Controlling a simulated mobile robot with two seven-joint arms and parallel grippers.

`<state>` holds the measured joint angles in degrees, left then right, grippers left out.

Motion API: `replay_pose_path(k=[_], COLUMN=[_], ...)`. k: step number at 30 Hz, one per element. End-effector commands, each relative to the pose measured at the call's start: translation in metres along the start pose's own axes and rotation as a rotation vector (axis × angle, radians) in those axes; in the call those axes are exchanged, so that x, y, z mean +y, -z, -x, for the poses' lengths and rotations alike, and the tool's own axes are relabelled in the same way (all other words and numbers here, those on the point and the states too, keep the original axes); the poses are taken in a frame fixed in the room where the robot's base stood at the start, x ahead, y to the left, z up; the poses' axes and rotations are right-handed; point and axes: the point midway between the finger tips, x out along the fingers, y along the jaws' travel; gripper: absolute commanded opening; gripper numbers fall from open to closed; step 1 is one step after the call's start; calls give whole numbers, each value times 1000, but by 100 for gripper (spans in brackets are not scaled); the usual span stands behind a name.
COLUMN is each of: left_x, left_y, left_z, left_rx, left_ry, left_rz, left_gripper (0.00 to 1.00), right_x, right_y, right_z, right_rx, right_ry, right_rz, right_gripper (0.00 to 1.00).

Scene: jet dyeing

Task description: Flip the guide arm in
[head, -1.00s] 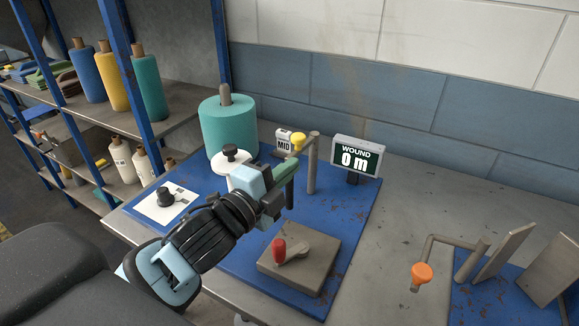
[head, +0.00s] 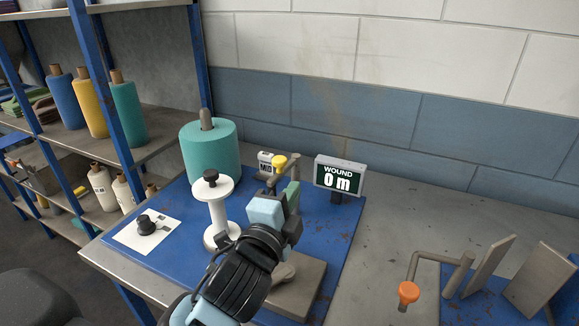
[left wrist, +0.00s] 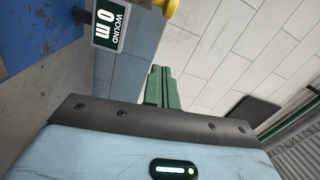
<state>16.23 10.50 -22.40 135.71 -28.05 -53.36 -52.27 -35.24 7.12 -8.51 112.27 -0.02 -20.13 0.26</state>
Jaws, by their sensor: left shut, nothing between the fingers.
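The guide arm (head: 288,161) is a short grey bar on a post, with a yellow knob (head: 279,164) at its end. It stands on the blue board beside the small MID sign (head: 265,157). My left gripper (head: 291,192) is shut and empty, with its green fingers just in front of and below the knob, hiding much of the post. In the left wrist view the shut fingers (left wrist: 158,86) show, and part of the yellow knob (left wrist: 165,6) shows at the top edge. I cannot tell whether the fingers touch the arm. My right gripper is out of view.
A white spool (head: 217,214) stands left of my gripper, with a teal yarn cone (head: 211,153) behind it. The WOUND display (head: 339,177) reads 0 m. A grey block (head: 302,290) lies partly behind my forearm. An orange-knobbed crank (head: 408,291) stands at right.

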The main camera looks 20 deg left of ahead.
Motion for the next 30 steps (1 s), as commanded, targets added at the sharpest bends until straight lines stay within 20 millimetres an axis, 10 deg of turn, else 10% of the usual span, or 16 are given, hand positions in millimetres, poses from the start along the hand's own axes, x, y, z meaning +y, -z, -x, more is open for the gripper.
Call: replay_pose_path(k=[24, 30], left_x=[-1, -2], left_y=[0, -25], left_z=[-101, -92], left_rx=[-1, -1], left_ry=[1, 2], left_rz=[1, -1], left_gripper=[0, 0], right_x=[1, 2], right_y=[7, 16], right_z=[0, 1], right_rx=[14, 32], right_ry=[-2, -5], right_rz=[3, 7], right_gripper=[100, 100])
